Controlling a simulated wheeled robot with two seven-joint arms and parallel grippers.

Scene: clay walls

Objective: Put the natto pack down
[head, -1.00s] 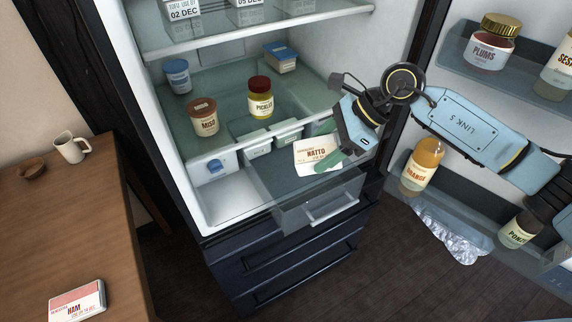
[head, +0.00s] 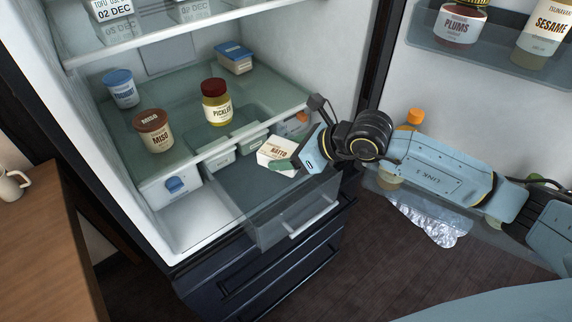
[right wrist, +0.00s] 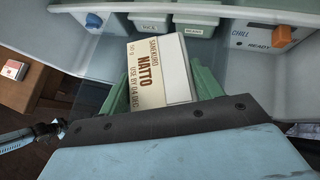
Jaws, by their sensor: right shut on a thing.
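The natto pack (head: 275,151) is a white box with a tan label. It also shows in the right wrist view (right wrist: 150,75), between the green fingers of my right gripper (right wrist: 160,92). My right gripper (head: 289,163) is shut on the pack and holds it tilted over the open clear drawer (head: 262,222) in the fridge. I cannot tell whether the natto pack touches the drawer floor.
Above the drawer, a glass shelf (head: 185,118) holds a miso tub (head: 154,136), a pickle jar (head: 216,108), a blue-lidded tub (head: 121,92) and a blue-topped box (head: 233,60). The open fridge door with bottles is at right. The drawer's front part is clear.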

